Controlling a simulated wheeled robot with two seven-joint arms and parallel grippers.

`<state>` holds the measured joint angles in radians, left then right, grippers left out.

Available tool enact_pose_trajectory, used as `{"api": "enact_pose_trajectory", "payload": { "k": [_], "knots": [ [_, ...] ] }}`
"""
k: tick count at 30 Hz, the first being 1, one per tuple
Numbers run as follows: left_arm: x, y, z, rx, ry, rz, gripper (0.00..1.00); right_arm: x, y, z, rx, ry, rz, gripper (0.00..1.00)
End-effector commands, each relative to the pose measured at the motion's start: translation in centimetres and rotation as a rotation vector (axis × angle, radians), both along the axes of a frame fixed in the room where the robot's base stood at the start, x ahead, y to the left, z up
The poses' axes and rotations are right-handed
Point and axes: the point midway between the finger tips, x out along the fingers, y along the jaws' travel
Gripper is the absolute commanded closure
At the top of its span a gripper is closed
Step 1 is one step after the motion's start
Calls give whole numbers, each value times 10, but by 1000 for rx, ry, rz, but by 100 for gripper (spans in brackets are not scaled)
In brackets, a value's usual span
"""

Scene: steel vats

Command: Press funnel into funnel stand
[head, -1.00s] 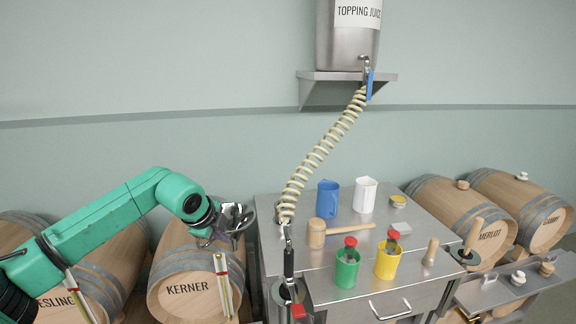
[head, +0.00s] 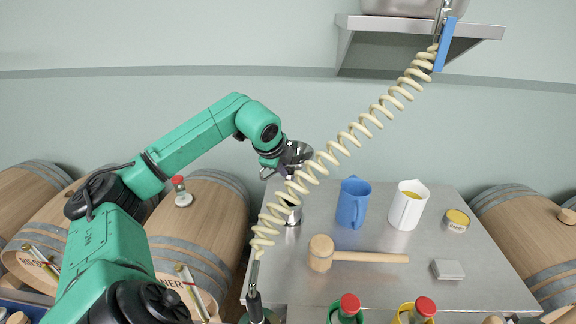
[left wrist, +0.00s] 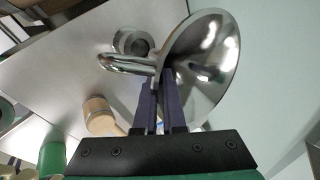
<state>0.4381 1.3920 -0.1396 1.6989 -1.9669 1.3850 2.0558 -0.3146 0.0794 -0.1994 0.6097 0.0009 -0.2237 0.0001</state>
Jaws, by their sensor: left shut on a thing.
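My left gripper (left wrist: 163,105) is shut on the steel funnel (left wrist: 208,65). In the head view the funnel (head: 297,153) is above the back left part of the steel table, partly behind the coiled hose. The funnel stand (head: 291,214), a short steel cylinder, stands on the table below it, partly hidden by the hose. My right gripper is not in view.
The cream coiled hose (head: 352,133) hangs across the table's left side, close to the gripper.

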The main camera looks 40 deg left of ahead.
Motion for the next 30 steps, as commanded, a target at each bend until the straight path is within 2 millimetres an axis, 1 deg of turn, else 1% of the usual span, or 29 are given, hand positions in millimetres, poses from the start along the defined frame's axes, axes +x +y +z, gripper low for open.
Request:
{"api": "enact_pose_trajectory", "payload": {
  "k": [2, 5, 10, 13, 17, 22, 27, 28, 30],
  "knots": [
    [0, -1, 1, -1, -2, -1, 100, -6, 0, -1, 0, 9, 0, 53],
    [0, -3, 2, -4, -4, -3, 100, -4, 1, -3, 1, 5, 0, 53],
    [0, -3, -13, -4, -1, -3, 100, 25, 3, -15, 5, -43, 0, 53],
    [0, -3, -22, -4, -2, -3, 100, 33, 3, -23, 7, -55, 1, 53],
    [0, -3, -32, -4, -2, -3, 100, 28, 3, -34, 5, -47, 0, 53],
    [0, -3, -45, -4, -2, -3, 100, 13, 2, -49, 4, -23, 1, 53],
    [0, -3, -59, -4, -2, -3, 100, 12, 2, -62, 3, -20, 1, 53],
    [0, -3, -53, -3, -3, -3, 100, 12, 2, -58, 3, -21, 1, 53],
    [0, -3, -52, -3, -3, -3, 100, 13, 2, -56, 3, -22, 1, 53]
  ]
}}
